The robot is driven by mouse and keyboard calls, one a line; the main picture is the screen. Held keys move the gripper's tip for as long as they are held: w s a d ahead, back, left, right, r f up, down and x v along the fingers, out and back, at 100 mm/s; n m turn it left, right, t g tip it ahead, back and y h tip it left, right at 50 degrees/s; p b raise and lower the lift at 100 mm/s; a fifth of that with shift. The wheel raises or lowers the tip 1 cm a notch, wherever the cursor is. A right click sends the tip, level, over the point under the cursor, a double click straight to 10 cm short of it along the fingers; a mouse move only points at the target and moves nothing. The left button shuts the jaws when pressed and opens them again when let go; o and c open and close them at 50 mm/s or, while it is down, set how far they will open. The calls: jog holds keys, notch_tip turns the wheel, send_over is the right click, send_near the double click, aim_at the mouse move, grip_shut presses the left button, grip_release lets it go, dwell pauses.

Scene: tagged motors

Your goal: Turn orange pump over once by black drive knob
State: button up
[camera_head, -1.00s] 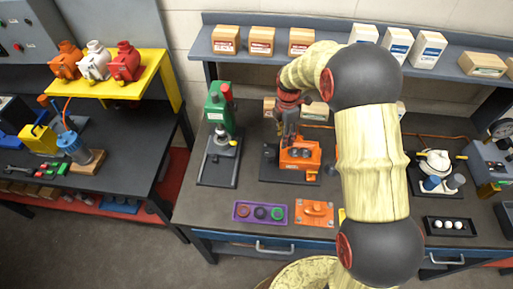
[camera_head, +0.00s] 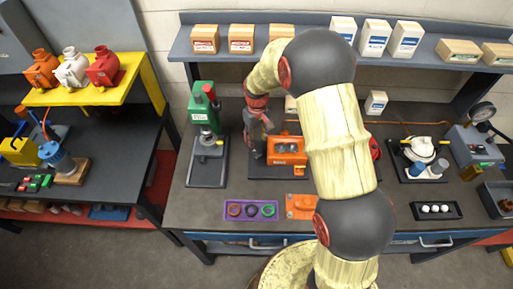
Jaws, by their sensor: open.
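The orange pump (camera_head: 287,150) is a boxy orange unit on a dark base plate (camera_head: 268,172) in the middle of the workbench, in the head view. My gripper (camera_head: 257,150) is at the pump's left side, pointing down, with its jaws open. It looks close beside the pump; I cannot tell whether it touches. No black drive knob can be made out; my gripper covers the pump's left end. My arm covers the area to the pump's right.
A green press (camera_head: 205,125) stands left of my gripper. A purple tray (camera_head: 250,210) with round parts and an orange plate (camera_head: 302,207) lie in front. A shelf (camera_head: 290,54) with boxes runs behind. Orange, white and red units sit on a yellow stand (camera_head: 95,93) at left.

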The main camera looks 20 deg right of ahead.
aim_at(257, 150)
jog(key=shift+f, duration=3.2)
jog(key=shift+c, duration=1)
jog(key=c, duration=0.7)
jog(key=n+b, duration=0.1)
jog(key=n, duration=0.3)
jog(key=shift+n, duration=0.3)
jog(key=n, duration=0.4)
jog(key=shift+a+n+b, duration=0.1)
jog(key=shift+n+b, duration=0.2)
jog(key=shift+b, duration=0.1)
jog(key=n, duration=0.4)
jog(key=shift+s+n+b, duration=0.1)
jog(key=shift+n+b, duration=0.2)
jog(key=n, duration=0.4)
jog(key=shift+s+n, duration=0.1)
jog(key=shift+n, duration=0.3)
